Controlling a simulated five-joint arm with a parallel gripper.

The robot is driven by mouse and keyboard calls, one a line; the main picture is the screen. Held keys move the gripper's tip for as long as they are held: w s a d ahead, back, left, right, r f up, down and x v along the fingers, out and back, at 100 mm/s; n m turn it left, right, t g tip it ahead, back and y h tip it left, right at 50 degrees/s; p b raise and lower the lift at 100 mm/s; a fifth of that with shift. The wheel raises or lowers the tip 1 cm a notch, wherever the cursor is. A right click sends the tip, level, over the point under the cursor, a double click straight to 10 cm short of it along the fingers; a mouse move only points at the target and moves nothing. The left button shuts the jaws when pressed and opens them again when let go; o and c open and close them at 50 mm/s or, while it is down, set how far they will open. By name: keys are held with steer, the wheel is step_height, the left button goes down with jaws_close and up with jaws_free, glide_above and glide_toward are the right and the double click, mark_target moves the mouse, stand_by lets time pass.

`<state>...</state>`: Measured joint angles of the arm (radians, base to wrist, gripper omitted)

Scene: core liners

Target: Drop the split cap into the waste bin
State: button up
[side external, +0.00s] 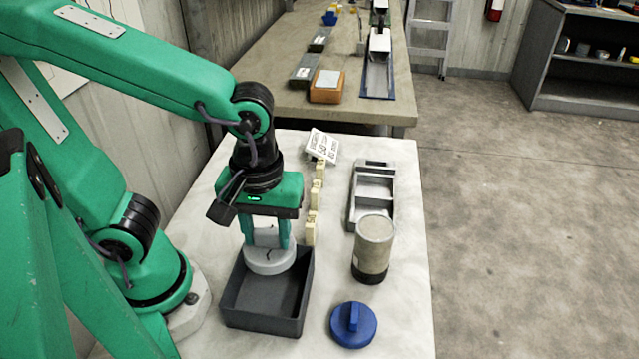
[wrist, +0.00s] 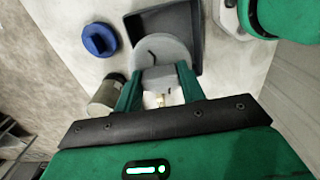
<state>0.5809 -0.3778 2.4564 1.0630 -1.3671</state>
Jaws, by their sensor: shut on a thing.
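The split cap (side external: 269,262) is a light grey round cap with a dark crack mark on its top. My gripper (side external: 267,235) points down and is shut on its upright grip. The waste bin (side external: 262,315) is a dark grey open box on the white table. The cap is over the bin's opening, at its far part in the side view; I cannot tell its exact height above the floor of the bin. In the wrist view the cap (wrist: 160,52) sits between the green fingers (wrist: 160,88), with the bin (wrist: 190,20) behind it.
A blue cap (side external: 353,325) lies right of the bin. A grey cylinder with a dark base (side external: 373,248) stands upright behind it. A grey tray (side external: 373,185), several cream blocks (side external: 311,225) and a printed sign (side external: 322,146) stand farther back.

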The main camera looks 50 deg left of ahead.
mark_target(268, 246)
steer(key=shift+f, duration=2.2)
steer(key=o, duration=1)
steer(key=shift+o, duration=0.2)
steer(key=shift+r, duration=3.9)
steer(key=shift+a, duration=0.1)
